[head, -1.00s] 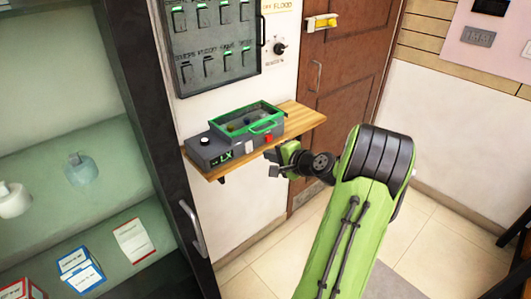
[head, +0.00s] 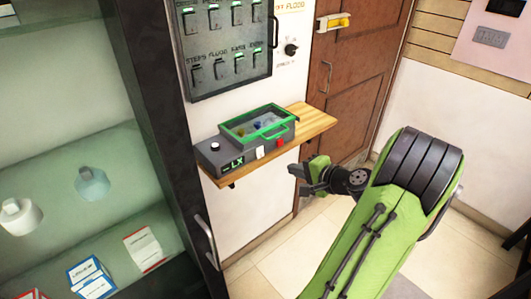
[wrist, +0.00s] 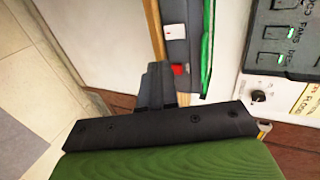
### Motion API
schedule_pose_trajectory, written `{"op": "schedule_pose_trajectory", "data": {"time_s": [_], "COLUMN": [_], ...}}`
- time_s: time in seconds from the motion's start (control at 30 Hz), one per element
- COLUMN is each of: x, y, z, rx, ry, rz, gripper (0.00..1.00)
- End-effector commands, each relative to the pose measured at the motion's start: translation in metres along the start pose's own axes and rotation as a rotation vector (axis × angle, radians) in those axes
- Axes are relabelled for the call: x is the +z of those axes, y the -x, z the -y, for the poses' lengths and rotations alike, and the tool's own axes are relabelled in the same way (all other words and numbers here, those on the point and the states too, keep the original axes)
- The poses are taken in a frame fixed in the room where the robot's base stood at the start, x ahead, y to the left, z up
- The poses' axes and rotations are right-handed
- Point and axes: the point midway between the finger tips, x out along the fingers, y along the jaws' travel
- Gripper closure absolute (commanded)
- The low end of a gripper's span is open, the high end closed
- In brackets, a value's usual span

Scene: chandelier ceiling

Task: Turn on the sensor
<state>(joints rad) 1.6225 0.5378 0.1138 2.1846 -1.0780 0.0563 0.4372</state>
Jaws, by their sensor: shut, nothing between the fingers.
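The sensor (head: 222,158) is a dark grey box with a green-rimmed open tray, on a wooden wall shelf (head: 308,122). Its front has a green "LX" display, a white switch (head: 260,153) and a red button (head: 280,142); a pale knob (head: 215,146) sits on top at the left. My gripper (head: 297,180) is shut and empty, below and in front of the shelf's right part, apart from the sensor. In the wrist view the shut fingers (wrist: 158,80) point toward the sensor's front, beside the red button (wrist: 179,70); the white switch (wrist: 175,32) shows above it.
A switch panel (head: 228,45) and a rotary knob (head: 291,48) are on the wall above the shelf. A brown door (head: 350,90) stands to the right. A glass cabinet with bottles and boxes is at the left, its handle (head: 206,240) sticking out. The tiled floor is open.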

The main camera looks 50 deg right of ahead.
Motion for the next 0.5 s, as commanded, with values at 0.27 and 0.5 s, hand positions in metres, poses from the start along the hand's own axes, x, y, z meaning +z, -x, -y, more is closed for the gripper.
{"op": "schedule_pose_trajectory", "data": {"time_s": [0.27, 0.5], "x": [0.0, 0.001], "y": [-0.001, -0.04], "z": [-0.001, -0.002], "rx": [0.0, 0.0], "ry": [0.001, 0.003], "rz": [0.0, 0.005], "gripper": [1.0, 1.0]}}
